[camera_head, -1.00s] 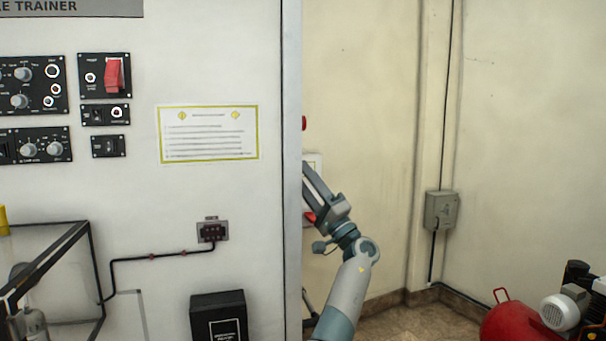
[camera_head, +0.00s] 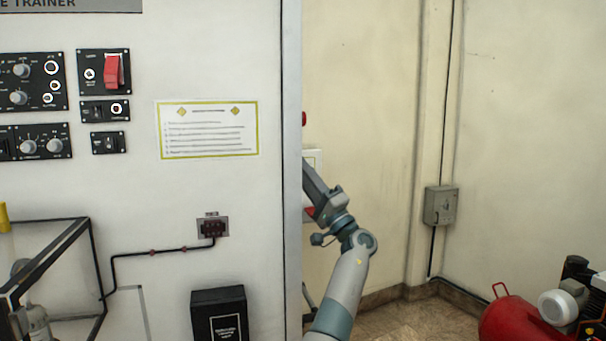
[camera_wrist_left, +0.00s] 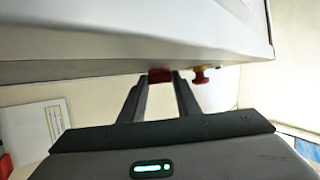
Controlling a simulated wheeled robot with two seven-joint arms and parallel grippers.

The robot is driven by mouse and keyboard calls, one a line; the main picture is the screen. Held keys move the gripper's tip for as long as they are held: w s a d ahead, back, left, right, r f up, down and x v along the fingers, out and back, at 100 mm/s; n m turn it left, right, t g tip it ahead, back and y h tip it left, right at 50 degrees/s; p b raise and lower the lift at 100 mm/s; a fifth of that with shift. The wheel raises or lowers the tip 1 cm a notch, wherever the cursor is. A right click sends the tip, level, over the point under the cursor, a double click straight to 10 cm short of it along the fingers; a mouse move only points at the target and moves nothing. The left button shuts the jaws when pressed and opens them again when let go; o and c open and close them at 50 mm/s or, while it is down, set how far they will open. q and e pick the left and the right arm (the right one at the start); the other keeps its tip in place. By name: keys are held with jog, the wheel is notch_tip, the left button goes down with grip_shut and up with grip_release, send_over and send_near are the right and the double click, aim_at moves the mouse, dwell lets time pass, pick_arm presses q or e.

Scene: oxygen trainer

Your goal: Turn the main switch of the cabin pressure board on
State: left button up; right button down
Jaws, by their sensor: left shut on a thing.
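My left gripper (camera_head: 311,182) reaches up to the right edge of the white trainer cabinet. In the left wrist view its two fingers (camera_wrist_left: 160,82) are shut on a small red block (camera_wrist_left: 160,76), under the edge of a large pale panel (camera_wrist_left: 130,35). A red knob with a yellow collar (camera_wrist_left: 202,75) sits just right of the right finger. The cabinet edge hides part of the fingertips in the head view. I cannot read any label naming the cabin pressure board. My right gripper is not in view.
The cabinet front carries a red rocker switch (camera_head: 113,71), black control panels and an instruction sheet (camera_head: 208,129). A red round part (camera_head: 304,118) sticks out past its edge. A grey wall box (camera_head: 440,205) and a red compressor (camera_head: 515,318) stand to the right.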

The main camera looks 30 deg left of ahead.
pick_arm(q)
jog(key=shift+d+r, duration=0.1)
jog(key=shift+r+m+g+h+p, duration=0.5)
jog(key=shift+m+h+p, duration=0.85)
jog(key=shift+h+p, duration=1.45)
jog(key=shift+r+m+g+h+p, duration=0.55)
jog(key=shift+m+h+p, duration=0.85)
jog(key=shift+h+p, duration=1.35)
jog(key=shift+r+m+g+h+p, duration=0.5)
jog(key=shift+m+h+p, duration=0.85)
jog(key=shift+h+p, duration=1.45)
jog(key=shift+r+y+p, duration=0.1)
jog(key=shift+y+p, duration=0.15)
jog(key=shift+p, duration=0.05)
jog(key=o, duration=1)
jog(key=shift+o, duration=0.2)
jog(key=shift+r, duration=0.15)
